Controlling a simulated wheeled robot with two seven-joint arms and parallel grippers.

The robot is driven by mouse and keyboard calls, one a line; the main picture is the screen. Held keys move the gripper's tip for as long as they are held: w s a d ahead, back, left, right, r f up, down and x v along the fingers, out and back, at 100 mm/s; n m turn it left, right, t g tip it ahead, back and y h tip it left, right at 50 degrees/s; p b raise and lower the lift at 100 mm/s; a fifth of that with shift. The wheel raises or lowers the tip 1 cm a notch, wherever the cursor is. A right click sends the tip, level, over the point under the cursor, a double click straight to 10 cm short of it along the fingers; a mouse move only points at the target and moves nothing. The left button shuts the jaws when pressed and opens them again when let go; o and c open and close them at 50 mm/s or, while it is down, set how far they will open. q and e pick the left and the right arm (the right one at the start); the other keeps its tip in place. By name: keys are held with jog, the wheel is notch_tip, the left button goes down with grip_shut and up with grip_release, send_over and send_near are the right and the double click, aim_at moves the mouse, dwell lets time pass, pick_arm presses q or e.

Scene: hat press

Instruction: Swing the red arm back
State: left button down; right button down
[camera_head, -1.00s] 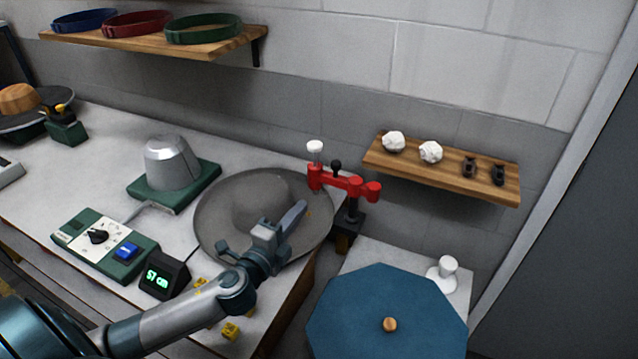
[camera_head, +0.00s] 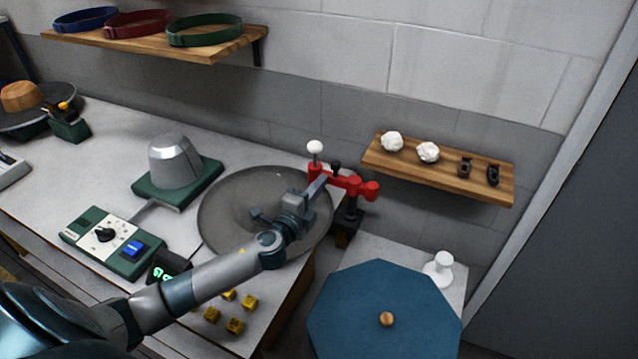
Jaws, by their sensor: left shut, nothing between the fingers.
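The red arm (camera_head: 353,184) is a jointed bar on a dark post at the right rear edge of the table, with a white knob (camera_head: 314,147) standing at its left end. That left end reaches over the right rim of the grey hat (camera_head: 228,205). My left gripper (camera_head: 318,187) is shut and empty. Its fingertips are right by the left end of the red arm, below the white knob; I cannot tell whether they touch. My right gripper is not in view.
A metal hat block (camera_head: 176,160) on a green base and a control box (camera_head: 108,243) stand left on the table. Several yellow cubes (camera_head: 234,325) lie at the front. A blue octagonal lid (camera_head: 385,290) and a wooden shelf (camera_head: 440,175) are at the right.

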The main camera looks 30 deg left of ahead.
aim_at(324, 170)
pick_arm(q)
jog(key=shift+w, duration=0.1)
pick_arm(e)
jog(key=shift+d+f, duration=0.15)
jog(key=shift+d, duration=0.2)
pick_arm(q)
jog(key=shift+a+h, duration=0.1)
jog(key=shift+h, duration=0.3)
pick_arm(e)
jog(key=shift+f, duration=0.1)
pick_arm(q)
jog(key=shift+m+h, duration=0.7)
jog(key=shift+w+a+b, duration=0.2)
jog(key=shift+w+b, duration=0.2)
jog(key=shift+w, duration=0.55)
jog(key=shift+w+a+b, duration=0.25)
jog(key=shift+w+b, duration=0.15)
jog(key=shift+w, duration=0.6)
jog(key=shift+w+a+b, duration=0.2)
jog(key=shift+w+b, duration=0.2)
jog(key=shift+w, duration=0.55)
jog(key=shift+w+d, duration=0.25)
jog(key=shift+w, duration=0.4)
jog(key=shift+w+d, duration=0.25)
jog(key=shift+w, duration=0.45)
jog(key=shift+w+d, duration=0.25)
jog(key=shift+w, duration=0.4)
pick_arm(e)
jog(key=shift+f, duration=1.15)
